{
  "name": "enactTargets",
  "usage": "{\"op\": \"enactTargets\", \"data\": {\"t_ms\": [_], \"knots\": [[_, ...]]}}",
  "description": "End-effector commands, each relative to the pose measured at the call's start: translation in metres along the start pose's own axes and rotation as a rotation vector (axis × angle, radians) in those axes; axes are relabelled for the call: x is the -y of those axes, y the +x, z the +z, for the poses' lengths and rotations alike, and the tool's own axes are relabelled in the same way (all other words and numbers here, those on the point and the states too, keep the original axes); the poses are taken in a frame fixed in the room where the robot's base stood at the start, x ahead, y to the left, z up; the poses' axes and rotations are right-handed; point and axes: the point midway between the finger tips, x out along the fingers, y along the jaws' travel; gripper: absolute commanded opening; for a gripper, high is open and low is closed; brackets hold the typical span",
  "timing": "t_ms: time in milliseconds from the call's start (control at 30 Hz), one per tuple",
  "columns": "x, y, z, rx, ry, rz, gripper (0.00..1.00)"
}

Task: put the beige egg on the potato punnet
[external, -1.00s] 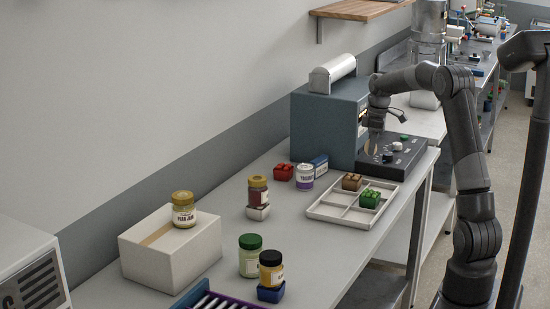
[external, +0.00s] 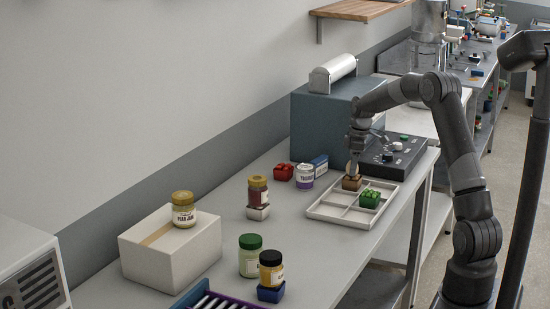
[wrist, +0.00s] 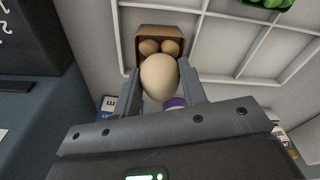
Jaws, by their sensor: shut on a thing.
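The beige egg (wrist: 160,76) is between the fingers of my gripper (wrist: 161,88) in the wrist view. My gripper is shut on it. The potato punnet (wrist: 150,32) is a small brown box with brown round potatoes showing in it, just beyond the egg. In the external view the brown punnet (external: 350,185) sits in a compartment of the white divided tray (external: 339,218). My gripper (external: 353,170) is right above it there, pointing down. I cannot tell whether the egg touches the potatoes; the egg hides part of the punnet in the wrist view.
A green punnet (external: 370,199) sits in the tray beside the brown one. A purple-and-white can (external: 304,176) and a red punnet (external: 283,172) stand to the left. A dark control panel (external: 395,155) and a blue-grey machine (external: 325,125) are behind. Jars stand nearer the front.

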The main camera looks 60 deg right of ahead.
Motion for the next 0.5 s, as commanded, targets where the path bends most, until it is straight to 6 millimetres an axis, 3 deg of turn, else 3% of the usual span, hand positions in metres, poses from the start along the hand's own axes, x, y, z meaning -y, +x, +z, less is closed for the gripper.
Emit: {"op": "enactTargets", "data": {"t_ms": [67, 100, 333, 500], "knots": [[0.0001, 0.0023, 0.0004, 0.0, 0.0, 0.0, 0.26], [0.0001, 0.003, 0.0005, 0.0, 0.0, 0.0, 0.39], [0.0, 0.0025, 0.0005, 0.0, 0.0, 0.0, 0.58], [0.0, 0.0024, 0.0005, 0.0, 0.0, 0.0, 0.6]]}}
